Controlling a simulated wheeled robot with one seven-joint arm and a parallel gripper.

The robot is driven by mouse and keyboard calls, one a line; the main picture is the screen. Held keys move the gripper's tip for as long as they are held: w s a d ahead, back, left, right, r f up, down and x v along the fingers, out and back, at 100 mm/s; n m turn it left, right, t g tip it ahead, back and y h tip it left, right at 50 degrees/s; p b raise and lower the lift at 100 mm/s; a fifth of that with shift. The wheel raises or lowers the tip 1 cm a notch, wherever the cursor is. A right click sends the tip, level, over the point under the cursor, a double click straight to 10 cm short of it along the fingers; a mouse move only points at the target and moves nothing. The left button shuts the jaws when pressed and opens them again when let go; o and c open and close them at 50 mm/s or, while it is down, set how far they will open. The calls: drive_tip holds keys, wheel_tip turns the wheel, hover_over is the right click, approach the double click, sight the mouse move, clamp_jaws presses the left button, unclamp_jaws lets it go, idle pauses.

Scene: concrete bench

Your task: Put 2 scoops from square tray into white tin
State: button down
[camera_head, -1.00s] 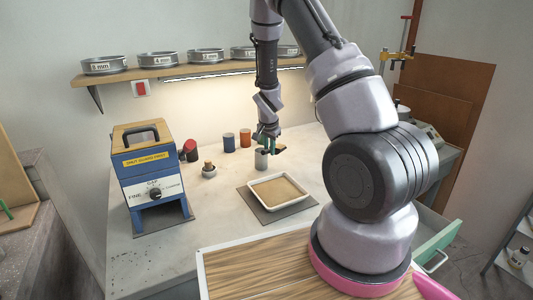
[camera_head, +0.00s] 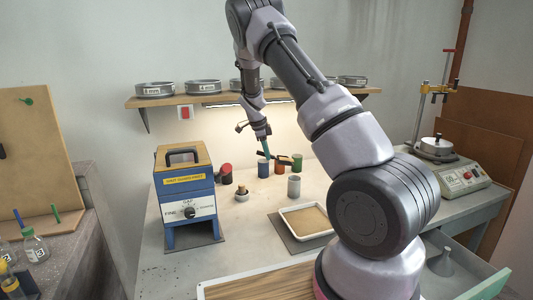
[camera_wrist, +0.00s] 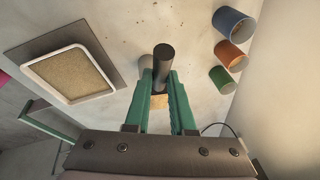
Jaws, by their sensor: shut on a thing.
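My gripper (camera_wrist: 160,90) has green fingers and is shut on a dark, round-ended scoop (camera_wrist: 163,58). Its bowl cannot be made out clearly; a small tan patch shows between the fingers. In the head view the gripper (camera_head: 265,151) is raised above the bench, in line with the coloured tins and up and left of the white tin (camera_head: 294,187). The white tin stands upright; in the wrist view it is partly hidden behind the scoop, and its contents are unseen. The square tray (camera_head: 288,225) has a white rim and holds tan grains; it also shows at left in the wrist view (camera_wrist: 98,68).
Blue (camera_wrist: 234,26), orange (camera_wrist: 230,54) and green (camera_wrist: 222,78) tins stand near the wall. A small pot (camera_head: 242,195) and a red-and-dark tin (camera_head: 226,173) stand beside the blue splitter box (camera_head: 186,205). A shelf with sieves (camera_head: 205,100) is behind. Bench between splitter and tray is clear.

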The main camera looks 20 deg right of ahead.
drive_tip(key=shift+d+y, duration=0.3)
drive_tip(key=shift+y, duration=0.1)
drive_tip(key=shift+s+d+r+m+t+y, duration=0.15)
drive_tip(key=shift+d+r+t+y, duration=0.1)
drive_tip(key=shift+d+r+y, duration=0.6)
drive_tip(key=shift+s+d+r+m+t+y, duration=0.15)
drive_tip(key=shift+d+r+t+y, duration=0.3)
drive_tip(key=shift+y, duration=0.7)
drive_tip(key=s+d+m+t+y, duration=0.1)
drive_tip(key=d+t+y, duration=0.1)
drive_tip(key=d+y, duration=0.5)
drive_tip(key=s+d+f+t+y, duration=0.1)
drive_tip(key=s+d+t+y, duration=0.1)
drive_tip(key=d+y, duration=0.6)
drive_tip(key=shift+s+d+f+m+t+y, duration=0.2)
drive_tip(key=shift+m+t+y, duration=0.1)
drive_tip(key=shift+m+y, duration=0.15)
idle(1.1)
